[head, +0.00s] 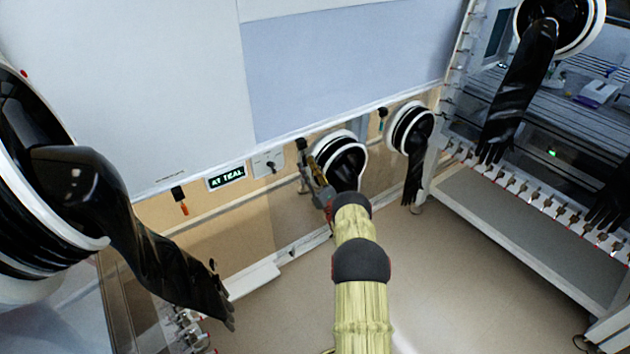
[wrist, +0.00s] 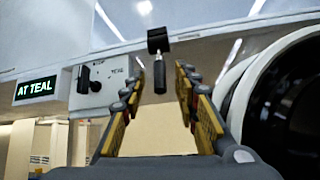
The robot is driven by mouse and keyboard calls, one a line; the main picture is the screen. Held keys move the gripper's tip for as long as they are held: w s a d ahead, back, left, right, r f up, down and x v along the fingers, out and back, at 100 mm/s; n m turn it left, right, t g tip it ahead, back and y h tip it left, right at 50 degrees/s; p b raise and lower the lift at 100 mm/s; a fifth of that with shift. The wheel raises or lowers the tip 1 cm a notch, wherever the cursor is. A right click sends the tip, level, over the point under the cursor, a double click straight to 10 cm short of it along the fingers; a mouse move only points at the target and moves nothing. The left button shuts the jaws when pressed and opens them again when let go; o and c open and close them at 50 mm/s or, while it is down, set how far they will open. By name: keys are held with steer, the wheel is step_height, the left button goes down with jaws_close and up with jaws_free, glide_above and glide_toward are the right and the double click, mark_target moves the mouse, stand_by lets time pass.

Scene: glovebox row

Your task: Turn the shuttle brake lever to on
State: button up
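A black lever (wrist: 159,72) hangs straight down from a dark square mount on the panel rail in the wrist view. No label shows on it, so I cannot confirm it is the shuttle brake lever. In the head view its mount (head: 301,144) shows just above my gripper. My gripper (head: 317,186) is raised toward the panel, left of a round glove port. In the wrist view my gripper (wrist: 158,84) is open, its yellow-and-black fingers on either side of the lever's line. I see no contact; the depth gap is unclear.
A selector box (wrist: 92,86) with a black knob and a green "AT TEAL" display (head: 226,177) sit left of the lever. Black gloves hang from white-rimmed ports (head: 357,137).

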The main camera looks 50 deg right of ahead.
steer(key=v, duration=0.9)
steer(key=shift+s+f, duration=0.15)
steer(key=shift+f, duration=0.15)
